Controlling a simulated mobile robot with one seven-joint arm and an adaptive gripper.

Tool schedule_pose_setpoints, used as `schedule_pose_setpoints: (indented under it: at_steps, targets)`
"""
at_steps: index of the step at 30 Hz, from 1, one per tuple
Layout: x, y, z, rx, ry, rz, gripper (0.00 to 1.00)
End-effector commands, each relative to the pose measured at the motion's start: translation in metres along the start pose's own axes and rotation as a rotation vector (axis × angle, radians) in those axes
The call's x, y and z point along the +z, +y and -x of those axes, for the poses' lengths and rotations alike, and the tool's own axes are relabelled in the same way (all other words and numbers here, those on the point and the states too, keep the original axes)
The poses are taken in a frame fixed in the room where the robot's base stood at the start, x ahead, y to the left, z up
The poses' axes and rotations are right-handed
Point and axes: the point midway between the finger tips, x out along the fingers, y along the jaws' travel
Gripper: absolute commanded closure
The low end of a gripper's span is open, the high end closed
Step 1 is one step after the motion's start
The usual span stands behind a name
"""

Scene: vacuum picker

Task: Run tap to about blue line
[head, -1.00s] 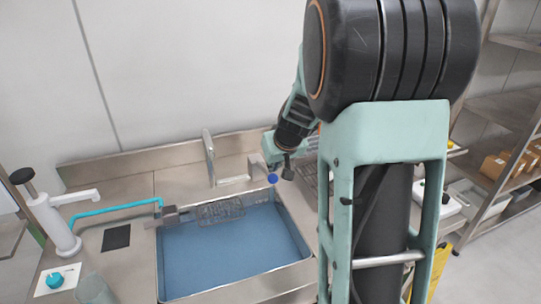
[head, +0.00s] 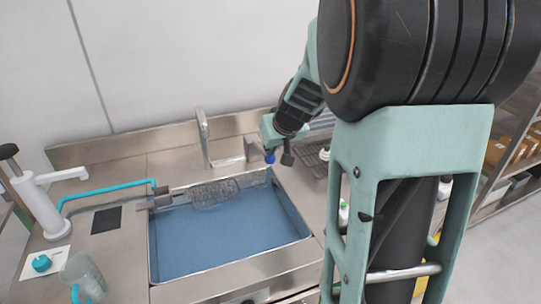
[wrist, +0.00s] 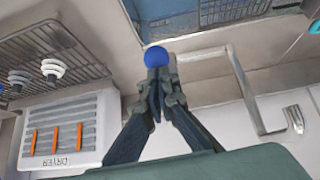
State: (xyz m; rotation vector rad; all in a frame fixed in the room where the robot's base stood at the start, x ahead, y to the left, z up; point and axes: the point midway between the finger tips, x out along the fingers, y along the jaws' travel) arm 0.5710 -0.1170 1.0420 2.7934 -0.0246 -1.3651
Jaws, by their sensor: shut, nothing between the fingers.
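The silver tap (head: 205,137) stands behind the sink (head: 160,279) in the head view. A tall metal bar, likely the tap, shows right of my gripper in the wrist view (wrist: 245,92). A round blue knob (head: 269,158) is at the sink's back right corner; it shows just beyond my fingertips in the wrist view (wrist: 155,57). My gripper (wrist: 156,78) is shut, with its fingertips at the knob; I cannot tell whether they touch it. The sink's inside looks blue (head: 225,240); no separate blue line can be made out.
A mesh basket (head: 216,192) sits at the sink's back. Left are a white dispenser (head: 38,205), a cyan pipe (head: 105,190) and a clear jug (head: 84,276). A wire rack (wrist: 50,62) and a box marked DRYER (wrist: 62,130) are beside my gripper.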

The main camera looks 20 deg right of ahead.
Motion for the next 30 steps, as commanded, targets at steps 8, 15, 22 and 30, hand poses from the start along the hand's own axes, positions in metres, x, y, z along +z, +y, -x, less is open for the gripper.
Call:
schedule_pose_setpoints:
  at_steps: [8,15,22,30]
  targets:
    - [0.012,0.000,-0.010,0.003,0.045,-0.001,1.00]
    - [0.018,-0.001,-0.014,0.004,0.082,-0.001,1.00]
    - [0.024,-0.001,-0.019,0.006,0.117,-0.002,1.00]
    - [0.030,-0.001,-0.025,0.007,0.158,-0.003,1.00]
